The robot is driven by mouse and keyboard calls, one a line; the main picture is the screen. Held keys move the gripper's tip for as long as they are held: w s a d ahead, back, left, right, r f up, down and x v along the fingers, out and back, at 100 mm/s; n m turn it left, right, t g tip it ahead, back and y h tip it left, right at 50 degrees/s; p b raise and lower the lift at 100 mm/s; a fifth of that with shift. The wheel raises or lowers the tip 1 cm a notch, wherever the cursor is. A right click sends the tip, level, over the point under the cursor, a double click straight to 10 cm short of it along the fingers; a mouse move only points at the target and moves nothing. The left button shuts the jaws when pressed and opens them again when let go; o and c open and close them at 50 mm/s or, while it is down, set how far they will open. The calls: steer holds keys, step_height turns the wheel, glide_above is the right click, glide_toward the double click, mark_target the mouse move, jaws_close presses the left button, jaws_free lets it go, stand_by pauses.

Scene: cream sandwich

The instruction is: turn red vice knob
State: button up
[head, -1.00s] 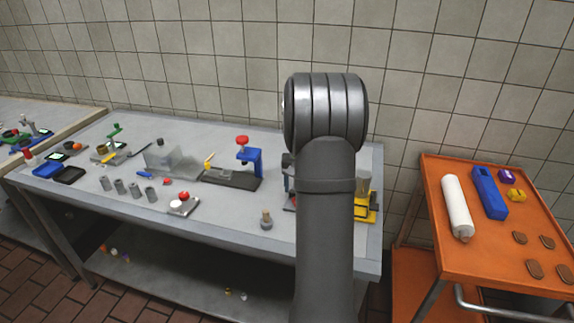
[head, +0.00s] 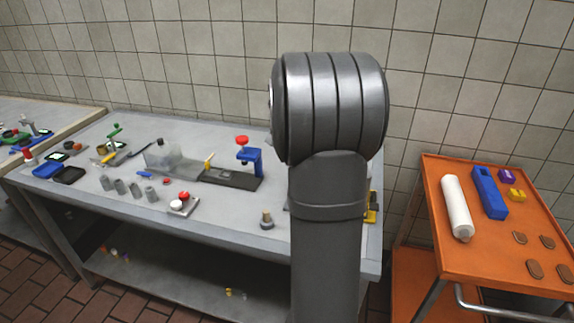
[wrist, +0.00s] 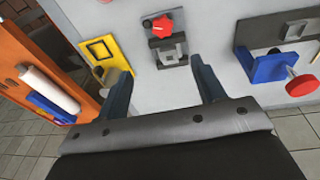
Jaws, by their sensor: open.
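In the wrist view, a red lobed knob (wrist: 163,26) sits on a small grey and black vice-like fixture (wrist: 168,52) on the grey table. My gripper (wrist: 160,68) is open and empty, its two dark fingers apart on either side below this fixture in the picture. It does not visibly touch the knob. A second red knob, round and disc-shaped (wrist: 301,85), is on a blue clamp (wrist: 268,68) at the right of the wrist view. In the head view that disc knob (head: 242,140) tops the blue clamp (head: 252,160). My arm hides the lobed knob and my gripper there.
A yellow frame (wrist: 100,52) with a cup-like piece stands left of the fixture in the wrist view. An orange cart (head: 450,240) with a white roll (head: 456,205) and a blue block (head: 489,190) is at the right. A tiled wall stands behind the table (head: 225,230).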

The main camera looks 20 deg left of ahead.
steer(key=shift+s+a+f+m+t, duration=0.1)
steer(key=shift+s+a+m+t, duration=0.1)
steer(key=shift+s+m+t, duration=0.45)
steer(key=shift+s+a+f+m+t, duration=0.15)
steer(key=shift+s+a+m+t, duration=0.1)
steer(key=shift+s+m, duration=0.4)
steer(key=shift+s+a+f+m+t, duration=0.15)
steer(key=shift+s+m+t, duration=0.25)
steer(key=shift+s, duration=0.5)
steer(key=shift+r, duration=0.1)
steer(key=w+d+r+n+g, duration=0.1)
steer(key=w+d+n+g, duration=0.1)
steer(key=w+n+g, duration=0.35)
steer(key=shift+n+t+y, duration=0.25)
steer(key=shift+t+y, duration=0.15)
steer(key=shift+t, duration=0.25)
steer(key=shift+w+f, duration=0.25)
steer(key=shift+f, duration=0.6)
steer(key=shift+w+f, duration=0.3)
steer(key=shift+f, duration=0.6)
steer(key=shift+w+f, duration=0.25)
steer(key=shift+f, duration=0.6)
